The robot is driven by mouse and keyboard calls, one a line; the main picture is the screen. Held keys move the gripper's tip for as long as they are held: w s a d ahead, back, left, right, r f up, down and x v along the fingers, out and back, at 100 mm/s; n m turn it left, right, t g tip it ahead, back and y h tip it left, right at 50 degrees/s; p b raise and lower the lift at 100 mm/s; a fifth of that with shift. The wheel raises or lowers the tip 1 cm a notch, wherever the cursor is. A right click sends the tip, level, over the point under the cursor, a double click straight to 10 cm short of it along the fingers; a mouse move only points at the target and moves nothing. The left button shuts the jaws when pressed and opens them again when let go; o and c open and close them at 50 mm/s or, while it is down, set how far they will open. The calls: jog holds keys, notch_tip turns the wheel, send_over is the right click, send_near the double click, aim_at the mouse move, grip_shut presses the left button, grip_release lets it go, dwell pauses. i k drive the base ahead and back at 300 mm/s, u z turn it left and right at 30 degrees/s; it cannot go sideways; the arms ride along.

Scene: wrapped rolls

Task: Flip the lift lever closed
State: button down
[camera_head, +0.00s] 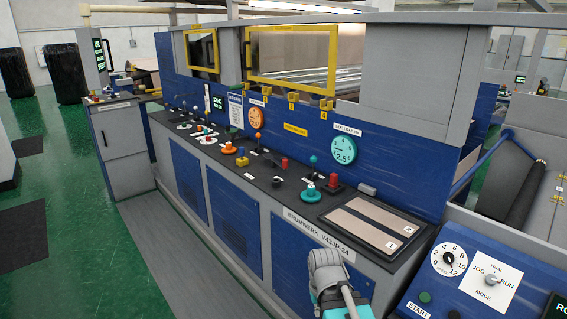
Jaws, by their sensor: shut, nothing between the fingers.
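A long machine console (215,160) carries several levers and knobs on its black top. A lever with a blue ball knob (313,160) stands upright near a teal round knob (309,194). Another lever with an orange-red ball (257,136) stands farther left, and smaller levers (195,110) are at the far end. The small labels are unreadable, so I cannot tell which is the lift lever or its position. Part of my grey and teal arm (328,275) shows at the bottom, in front of the console. My gripper's fingers are not visible.
Two beige plates (375,222) lie on the console's near end. A blue panel with a speed dial (447,258) and a mode switch (491,280) is at lower right. A red knob (333,181) is near the blue-ball lever. Green floor (90,250) is open at left.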

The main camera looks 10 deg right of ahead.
aim_at(285, 165)
jog(key=i, duration=0.85)
jog(key=z, duration=0.05)
